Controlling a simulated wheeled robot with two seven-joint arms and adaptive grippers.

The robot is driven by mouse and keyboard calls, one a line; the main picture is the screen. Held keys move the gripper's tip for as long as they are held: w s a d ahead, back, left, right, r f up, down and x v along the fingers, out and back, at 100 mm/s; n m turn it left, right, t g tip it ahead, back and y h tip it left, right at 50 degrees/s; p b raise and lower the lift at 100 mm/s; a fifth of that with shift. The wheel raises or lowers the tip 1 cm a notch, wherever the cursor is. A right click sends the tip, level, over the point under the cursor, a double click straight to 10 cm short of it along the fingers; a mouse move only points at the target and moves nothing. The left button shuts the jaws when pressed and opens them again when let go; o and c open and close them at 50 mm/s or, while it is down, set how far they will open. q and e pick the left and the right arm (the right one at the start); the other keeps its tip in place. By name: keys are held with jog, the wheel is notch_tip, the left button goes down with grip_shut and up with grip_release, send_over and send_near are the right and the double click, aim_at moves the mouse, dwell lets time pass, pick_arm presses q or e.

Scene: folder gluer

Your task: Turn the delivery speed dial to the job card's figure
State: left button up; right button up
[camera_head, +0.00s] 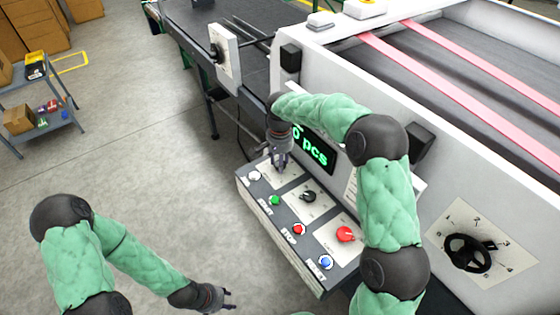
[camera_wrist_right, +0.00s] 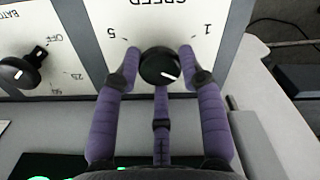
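The delivery speed dial (camera_wrist_right: 160,66) is a round black knob with a white pointer mark, on a white plate labelled SPEED with 5 to its left and 1 to its right. In the right wrist view its mark points to the lower right. My right gripper (camera_wrist_right: 160,62) has a purple finger on each side of the knob, seemingly touching both edges. In the head view my right gripper (camera_head: 280,162) reaches down to the panel's far end and hides the dial. My left gripper (camera_head: 230,299) is open and empty above the floor. I cannot make out a job card figure.
The control panel (camera_head: 266,207) also holds a black batch dial (camera_head: 308,196), a red knob (camera_head: 345,234), and green, red and blue buttons. A green-lit display (camera_head: 312,152) stands behind it. A black handwheel (camera_head: 468,252) is at right.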

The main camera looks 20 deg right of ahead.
dwell(0.3)
jog(key=shift+r+n+p, duration=0.1)
jog(key=shift+n+p, duration=0.6)
jog(key=shift+n, duration=0.4)
jog(key=n+p, duration=0.1)
jog(key=n, duration=0.2)
jog(key=shift+p, duration=0.3)
jog(key=n+p, duration=0.1)
jog(key=n, duration=0.2)
jog(key=shift+n, duration=0.4)
jog(key=shift+n+p, duration=0.55)
jog(key=shift+n, duration=1.05)
jog(key=o, duration=1.1)
jog(key=shift+o, duration=0.2)
